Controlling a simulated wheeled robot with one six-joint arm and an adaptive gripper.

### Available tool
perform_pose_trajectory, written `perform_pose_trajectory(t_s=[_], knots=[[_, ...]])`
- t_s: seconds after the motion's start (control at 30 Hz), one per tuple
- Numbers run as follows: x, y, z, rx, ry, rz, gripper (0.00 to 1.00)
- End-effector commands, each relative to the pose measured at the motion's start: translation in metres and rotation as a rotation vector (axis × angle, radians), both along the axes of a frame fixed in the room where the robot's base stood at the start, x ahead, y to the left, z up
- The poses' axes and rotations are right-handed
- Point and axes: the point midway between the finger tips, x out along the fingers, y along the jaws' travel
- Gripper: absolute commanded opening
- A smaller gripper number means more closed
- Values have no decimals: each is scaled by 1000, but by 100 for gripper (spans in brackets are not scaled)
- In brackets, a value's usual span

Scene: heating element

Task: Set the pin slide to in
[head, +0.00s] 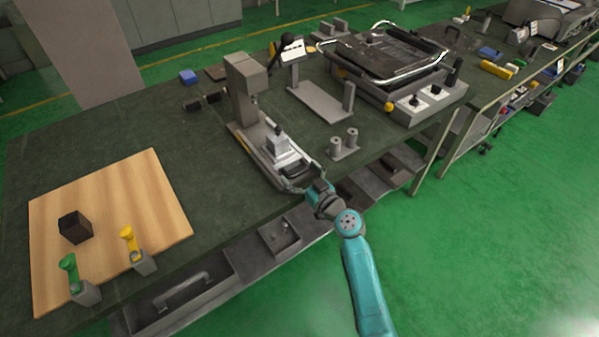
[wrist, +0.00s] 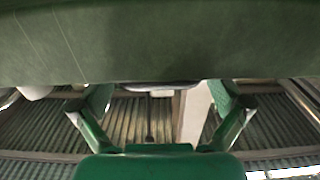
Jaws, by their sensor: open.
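A grey press-like fixture (head: 243,85) stands on the bench with a long low base running toward the front edge. On that base sits a pale block with a dark knob (head: 279,131), which looks like the pin slide; whether it is in or out I cannot tell. My gripper (head: 297,182) is at the front end of this base, close to the bench edge. In the wrist view my gripper (wrist: 160,108) has its two fingers spread wide with nothing held between them. A small pale part (wrist: 161,93) shows beyond them, and I cannot tell what it is.
Two grey cylinders (head: 343,143) stand right of the fixture, and a grey bracket (head: 321,95) is behind them. A large black press with chrome handles (head: 385,60) is farther right. A wooden board (head: 110,215) with green and yellow levers lies left. The bench between is clear.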

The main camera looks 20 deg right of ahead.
Motion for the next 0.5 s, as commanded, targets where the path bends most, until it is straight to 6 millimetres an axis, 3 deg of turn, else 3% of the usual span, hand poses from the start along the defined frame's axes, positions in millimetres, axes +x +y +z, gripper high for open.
perform_pose_trajectory(t_s=[0.1, 0.17, 0.4, 0.5], knots=[[0, 0, 0, 0, 0, 0, 100], [0, 0, 0, 0, 0, 0, 88], [0, 0, 0, 0, 0, 0, 28], [1, 0, 0, 0, 0, 0, 26]])
